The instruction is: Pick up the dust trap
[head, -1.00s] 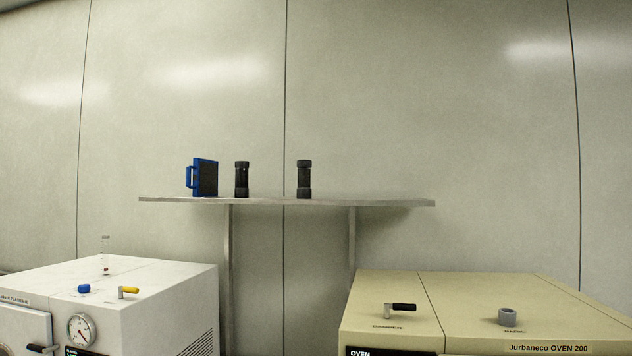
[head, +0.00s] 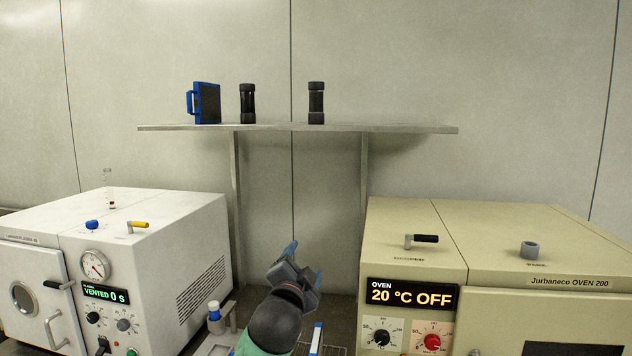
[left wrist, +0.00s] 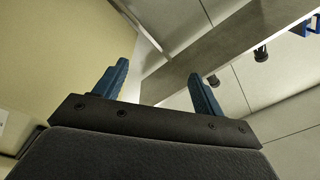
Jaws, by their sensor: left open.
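On the wall shelf (head: 390,128) in the head view stand a blue-framed dark panel with a handle (head: 206,103) and two black cylinders, a left one (head: 248,103) and a right one (head: 316,103). No label shows which is the dust trap. My left gripper (head: 305,263) is open and empty, below the shelf and between the two machines. In the left wrist view, its blue fingers (left wrist: 158,70) are spread with nothing between them. The shelf's underside (left wrist: 225,50) is ahead, with the dark cylinders and part of the blue frame (left wrist: 305,26) at upper right. My right gripper is not in view.
A white vented machine (head: 150,245) stands at the left and a beige oven (head: 530,250) at the right. The air above the machines, in front of the shelf, is clear.

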